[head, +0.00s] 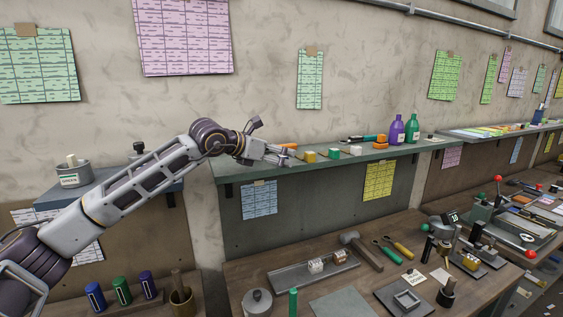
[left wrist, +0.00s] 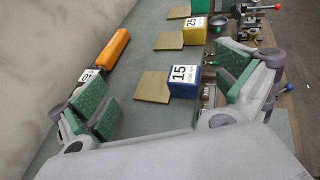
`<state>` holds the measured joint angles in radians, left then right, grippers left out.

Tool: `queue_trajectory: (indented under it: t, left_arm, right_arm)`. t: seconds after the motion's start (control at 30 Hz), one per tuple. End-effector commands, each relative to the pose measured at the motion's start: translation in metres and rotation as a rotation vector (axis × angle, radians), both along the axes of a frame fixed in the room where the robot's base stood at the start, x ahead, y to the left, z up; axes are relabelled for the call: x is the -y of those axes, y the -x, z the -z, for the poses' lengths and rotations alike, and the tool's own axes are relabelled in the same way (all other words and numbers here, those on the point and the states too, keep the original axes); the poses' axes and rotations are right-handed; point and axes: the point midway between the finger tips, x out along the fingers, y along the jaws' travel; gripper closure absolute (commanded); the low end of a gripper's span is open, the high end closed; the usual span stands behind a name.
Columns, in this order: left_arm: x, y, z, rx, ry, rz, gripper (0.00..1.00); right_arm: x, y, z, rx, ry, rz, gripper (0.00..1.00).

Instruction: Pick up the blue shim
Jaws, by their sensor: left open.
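In the left wrist view a blue block, the blue shim (left wrist: 187,86), stands on the shelf with a white label reading 15 on top. A brass-coloured plate (left wrist: 152,84) lies beside it on its left. My left gripper (left wrist: 168,88) is open, its green pads on either side of the block and plate, with nothing held. In the head view my left gripper (head: 281,156) is low over the left end of the wall shelf. I cannot make out the blue shim there; the gripper covers that spot. My right gripper is not in view.
A yellow block (left wrist: 194,33) labelled 25 and a green block (left wrist: 180,10) stand farther along the shelf. An orange-handled tool (left wrist: 115,48) lies along the wall side. Purple (head: 397,130) and green (head: 412,128) bottles stand farther right on the shelf (head: 372,156). A cluttered bench lies below.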

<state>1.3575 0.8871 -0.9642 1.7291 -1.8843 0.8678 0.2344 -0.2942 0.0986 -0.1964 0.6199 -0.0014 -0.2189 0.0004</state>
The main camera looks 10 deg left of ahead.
Motion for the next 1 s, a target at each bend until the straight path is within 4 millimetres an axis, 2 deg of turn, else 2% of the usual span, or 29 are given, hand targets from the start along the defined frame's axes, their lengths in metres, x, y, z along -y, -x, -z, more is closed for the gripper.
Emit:
queue_trajectory:
  t: [0.07,0.8,1.0]
  left_arm:
    - [-0.0002,0.0001,0.0001,0.000,0.000,0.000,0.06]
    - [-0.0001,0.0000,0.0019,-0.004,-0.001,0.000,1.00]
    - [-0.0002,-0.0001,0.0026,-0.005,-0.002,0.000,1.00]
  right_arm:
    - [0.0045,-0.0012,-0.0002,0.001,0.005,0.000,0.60]
    - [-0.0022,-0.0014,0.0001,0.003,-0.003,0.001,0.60]
    - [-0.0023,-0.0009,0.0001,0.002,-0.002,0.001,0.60]
